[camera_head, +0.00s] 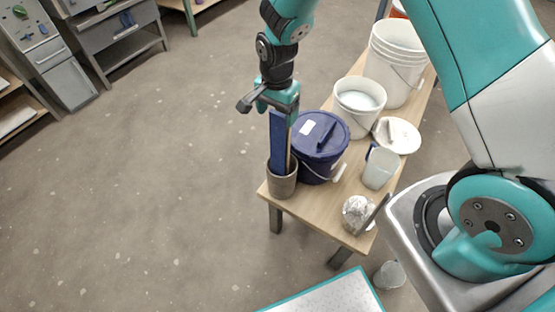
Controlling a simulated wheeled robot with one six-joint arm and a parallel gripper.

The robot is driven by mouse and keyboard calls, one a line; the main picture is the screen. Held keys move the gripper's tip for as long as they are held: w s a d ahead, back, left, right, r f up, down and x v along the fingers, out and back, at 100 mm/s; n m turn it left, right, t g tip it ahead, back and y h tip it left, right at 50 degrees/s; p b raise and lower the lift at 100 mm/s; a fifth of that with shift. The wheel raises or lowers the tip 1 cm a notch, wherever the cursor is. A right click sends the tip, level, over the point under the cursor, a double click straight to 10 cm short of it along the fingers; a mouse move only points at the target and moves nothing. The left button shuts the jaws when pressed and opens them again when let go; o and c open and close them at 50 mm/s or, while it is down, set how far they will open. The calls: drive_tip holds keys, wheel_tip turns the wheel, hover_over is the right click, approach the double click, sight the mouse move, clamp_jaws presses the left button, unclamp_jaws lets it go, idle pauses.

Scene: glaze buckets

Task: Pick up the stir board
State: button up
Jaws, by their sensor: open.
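The stir board (279,142) is a long, flat upright piece with a blue face and a paler brown edge. It stands in a grey-brown pot (282,184) at the table's left corner, and its lower end is hidden inside the pot. My gripper (282,103) points down at the board's top end. Its jaws are open, and the board's top overlaps them in this view. I cannot tell whether the fingers touch the board.
A dark blue lidded bucket (311,160) stands close right of the pot on the wooden table (311,210). Behind are white buckets (397,62), (345,119) and a round white lid (398,136). A clear jug (379,171) and a whitish crumpled item (357,212) are to the right. The floor at left is clear.

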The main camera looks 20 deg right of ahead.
drive_tip(key=shift+f, duration=1.6)
drive_tip(key=shift+d, duration=0.1)
drive_tip(key=c, duration=1.2)
drive_tip(key=shift+r, duration=0.1)
wheel_tip(320, 180, up, 18)
drive_tip(key=b, duration=0.2)
drive_tip(key=s+a, duration=0.3)
drive_tip(key=a, duration=0.2)
drive_tip(key=s+a+b, duration=0.1)
drive_tip(key=s+a, duration=0.3)
drive_tip(key=s+a+r, duration=0.1)
drive_tip(key=s+a, duration=0.2)
drive_tip(key=a, duration=0.2)
drive_tip(key=shift+s+a, duration=0.3)
